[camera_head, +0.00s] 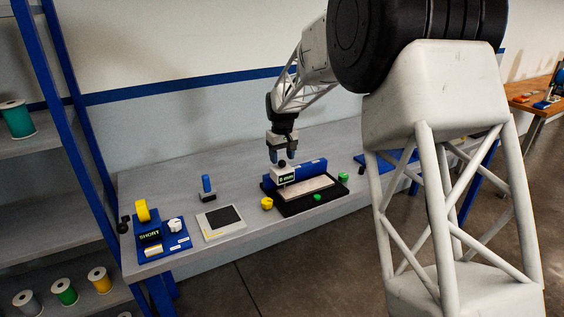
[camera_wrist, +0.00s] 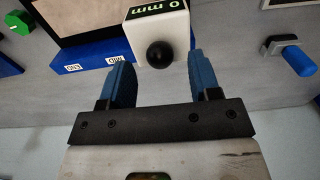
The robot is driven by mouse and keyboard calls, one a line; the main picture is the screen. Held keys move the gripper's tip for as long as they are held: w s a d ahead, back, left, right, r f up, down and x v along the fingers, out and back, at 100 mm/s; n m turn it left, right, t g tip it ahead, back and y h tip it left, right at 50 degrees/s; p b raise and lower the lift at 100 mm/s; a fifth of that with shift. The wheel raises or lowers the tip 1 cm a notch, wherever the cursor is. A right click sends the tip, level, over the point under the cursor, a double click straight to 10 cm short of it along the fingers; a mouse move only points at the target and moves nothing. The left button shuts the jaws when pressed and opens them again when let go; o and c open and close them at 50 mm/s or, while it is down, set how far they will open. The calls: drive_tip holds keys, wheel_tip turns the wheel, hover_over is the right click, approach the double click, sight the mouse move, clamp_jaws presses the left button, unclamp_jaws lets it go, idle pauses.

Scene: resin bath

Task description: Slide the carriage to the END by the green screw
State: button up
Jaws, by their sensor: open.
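The white carriage (camera_head: 284,174) has a dark ball knob and a dark label with light green text, and sits at the left end of the blue rail (camera_head: 311,166). In the wrist view the carriage (camera_wrist: 158,22) reads "0 mm", and the rail (camera_wrist: 93,58) carries END and MID labels to its left. A green screw (camera_head: 343,177) stands beyond the right end of the bed; a green knob (camera_wrist: 16,22) shows top left in the wrist view. My gripper (camera_head: 282,155) is open just above the carriage. Its blue fingers (camera_wrist: 158,75) are spread to either side of the knob; contact cannot be told.
A yellow knob (camera_head: 267,203) stands left of the black bed (camera_head: 297,206), and another green knob (camera_head: 316,197) is at its front. A blue upright handle (camera_head: 207,184), a dark-topped plate (camera_head: 222,221) and a blue SHORT fixture (camera_head: 174,243) lie farther left.

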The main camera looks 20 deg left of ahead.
sight(282, 170)
drive_tip(key=shift+f, duration=1.2)
clamp_jaws()
